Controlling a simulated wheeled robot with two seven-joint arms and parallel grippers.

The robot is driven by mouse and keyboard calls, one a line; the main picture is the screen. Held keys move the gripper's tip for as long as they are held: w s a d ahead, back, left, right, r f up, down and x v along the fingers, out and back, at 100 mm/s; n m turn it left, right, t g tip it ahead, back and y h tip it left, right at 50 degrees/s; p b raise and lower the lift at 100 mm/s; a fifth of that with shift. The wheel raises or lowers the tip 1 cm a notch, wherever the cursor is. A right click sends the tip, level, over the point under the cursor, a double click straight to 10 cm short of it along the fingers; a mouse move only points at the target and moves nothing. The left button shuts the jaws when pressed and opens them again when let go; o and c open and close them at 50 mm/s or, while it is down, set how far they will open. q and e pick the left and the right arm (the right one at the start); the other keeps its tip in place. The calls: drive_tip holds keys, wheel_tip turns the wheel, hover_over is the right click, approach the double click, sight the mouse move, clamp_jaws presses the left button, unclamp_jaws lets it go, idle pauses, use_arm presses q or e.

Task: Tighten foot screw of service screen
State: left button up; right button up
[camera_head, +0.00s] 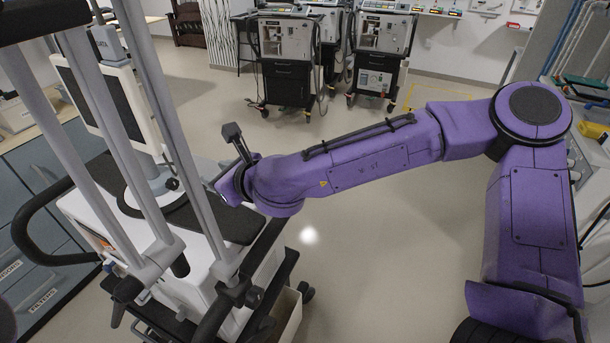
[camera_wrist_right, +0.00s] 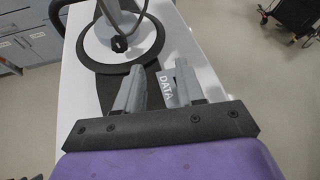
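The service screen (camera_head: 86,98) is a pale flat monitor at the left in the head view, behind grey poles. It stands on a round white foot with a dark ring (camera_wrist_right: 152,43) on the white cart top. A small black foot screw (camera_wrist_right: 120,43) sits on this foot, above the fingers in the wrist view. My right gripper (camera_wrist_right: 157,84) is open, with a gap between its two grey fingers. It is over the cart top, short of the screw and apart from it. In the head view a pole partly hides this gripper (camera_head: 222,190). My left gripper is not in view.
The upright grey poles (camera_head: 188,150) stand close beside my right wrist. A black handle (camera_head: 30,225) curves out at the cart's left.

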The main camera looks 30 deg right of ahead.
drive_tip(key=w+d+f+m+g+h, duration=0.1)
drive_tip(key=d+f+m, duration=0.3)
drive_tip(key=d, duration=0.3)
drive_tip(key=w+d+f+m+g+h+p, duration=0.1)
drive_tip(key=w+d+f+m, duration=0.1)
drive_tip(key=d+f+m, duration=0.3)
drive_tip(key=w+d+f+m+g+h, duration=0.1)
drive_tip(key=d+f+m, duration=0.3)
drive_tip(key=d, duration=0.6)
drive_tip(key=shift+w+d+f+h+p, duration=0.35)
drive_tip(key=shift+w+f+h, duration=0.15)
drive_tip(key=shift+w+f, duration=0.2)
